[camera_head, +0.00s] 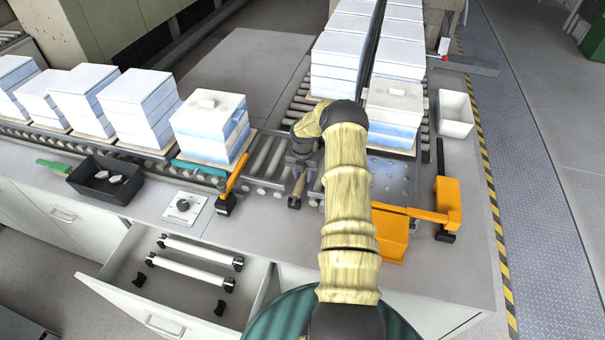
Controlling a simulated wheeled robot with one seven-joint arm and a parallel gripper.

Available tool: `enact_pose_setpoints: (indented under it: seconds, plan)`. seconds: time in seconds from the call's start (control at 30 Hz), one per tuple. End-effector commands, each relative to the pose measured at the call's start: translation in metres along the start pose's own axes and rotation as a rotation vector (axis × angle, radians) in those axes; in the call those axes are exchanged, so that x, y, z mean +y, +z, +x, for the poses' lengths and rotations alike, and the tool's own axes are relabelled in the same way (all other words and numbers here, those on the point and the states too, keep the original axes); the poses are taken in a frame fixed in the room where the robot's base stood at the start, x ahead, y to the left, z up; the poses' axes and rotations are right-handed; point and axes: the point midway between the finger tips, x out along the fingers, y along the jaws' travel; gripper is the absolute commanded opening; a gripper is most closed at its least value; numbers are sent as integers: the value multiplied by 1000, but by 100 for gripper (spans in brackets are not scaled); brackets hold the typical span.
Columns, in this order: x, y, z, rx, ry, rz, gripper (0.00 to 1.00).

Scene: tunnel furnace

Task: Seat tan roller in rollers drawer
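A short tan roller (298,187) with a dark end shows at the front edge of the roller conveyor, just below my gripper (300,168). My gripper points down over the roller's far part, and its fingers are too small and dark to tell whether they are shut on it. The rollers drawer (262,287) is pulled open at the lower left. Two white rollers, an upper one (200,250) and a lower one (187,273), lie there in black holders. A nearer pair of black holders, left (139,280) and right (220,307), is empty.
White block stacks (207,128) stand on the conveyors. A black bin (105,180) with pale pieces, a knob panel (184,207) and an orange-black tool (231,188) line the counter. Orange parts (447,200) and a white bin (455,114) are right of my arm.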

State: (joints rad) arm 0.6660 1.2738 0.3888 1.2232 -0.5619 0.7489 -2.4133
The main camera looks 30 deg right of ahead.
Motion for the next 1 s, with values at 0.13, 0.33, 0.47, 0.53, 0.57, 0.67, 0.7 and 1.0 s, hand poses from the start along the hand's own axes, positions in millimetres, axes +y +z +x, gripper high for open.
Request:
enact_pose_setpoints:
  seconds: [0.13,0.33,0.47,0.53,0.57,0.67,0.7,1.0]
  plan:
    - [0,0,4,0,0,0,34]
    - [0,0,4,0,0,0,32]
    - [0,0,4,0,0,-1,7]
    - [0,0,4,0,0,0,0]
    - [0,0,4,0,0,-1,0]
    - [0,0,2,0,0,0,0]
    - [0,0,0,0,0,0,0]
    - [0,0,-13,-1,1,0,0]
